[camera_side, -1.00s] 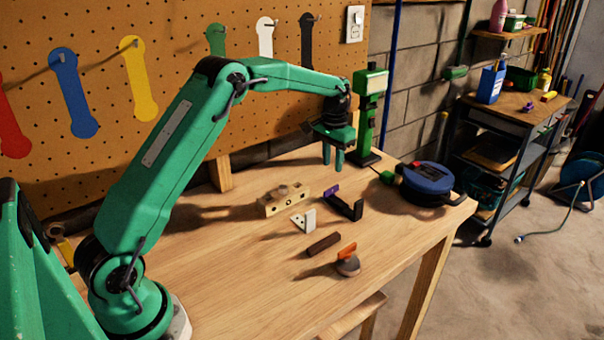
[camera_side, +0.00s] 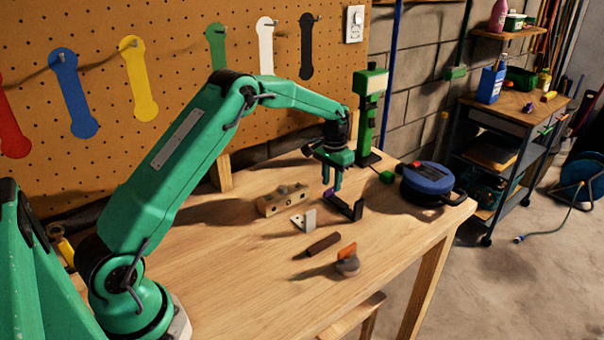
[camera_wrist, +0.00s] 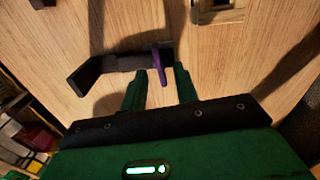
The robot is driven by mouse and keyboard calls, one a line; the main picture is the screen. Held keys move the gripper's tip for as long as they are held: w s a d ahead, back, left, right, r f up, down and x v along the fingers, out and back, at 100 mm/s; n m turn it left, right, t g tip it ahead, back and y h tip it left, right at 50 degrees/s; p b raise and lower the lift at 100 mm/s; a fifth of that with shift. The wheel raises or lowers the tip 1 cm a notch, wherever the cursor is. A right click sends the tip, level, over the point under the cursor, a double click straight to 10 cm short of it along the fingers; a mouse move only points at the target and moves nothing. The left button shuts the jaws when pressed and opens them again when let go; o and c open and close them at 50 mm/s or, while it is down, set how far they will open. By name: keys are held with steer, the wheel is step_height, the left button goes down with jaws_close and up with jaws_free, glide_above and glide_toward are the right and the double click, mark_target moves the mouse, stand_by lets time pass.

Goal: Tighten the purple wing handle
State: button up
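The purple wing handle (camera_wrist: 158,70) shows in the wrist view as a narrow bar on a black angled bracket (camera_wrist: 97,69). In the side view the purple handle (camera_side: 328,193) is partly hidden by my fingers, at the left end of the bracket (camera_side: 349,210). My gripper (camera_side: 332,188) points down just above the handle. In the wrist view my gripper (camera_wrist: 160,68) is open, one green finger on each side of the purple bar, with visible gaps. I cannot tell how far the fingertips are above it.
A wooden block (camera_side: 282,200) lies left of the bracket, with a white angle piece (camera_side: 304,219), a dark brown bar (camera_side: 317,246) and an orange-topped round knob (camera_side: 347,262) nearer the front. A blue round case (camera_side: 432,182) sits at the right edge. The front left tabletop is clear.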

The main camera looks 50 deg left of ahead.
steer(key=shift+f, duration=0.95)
jaws_close()
steer(key=shift+m, duration=0.5)
steer(key=shift+r+m, duration=0.15)
steer(key=shift+m, duration=2.25)
steer(key=shift+w, duration=0.1)
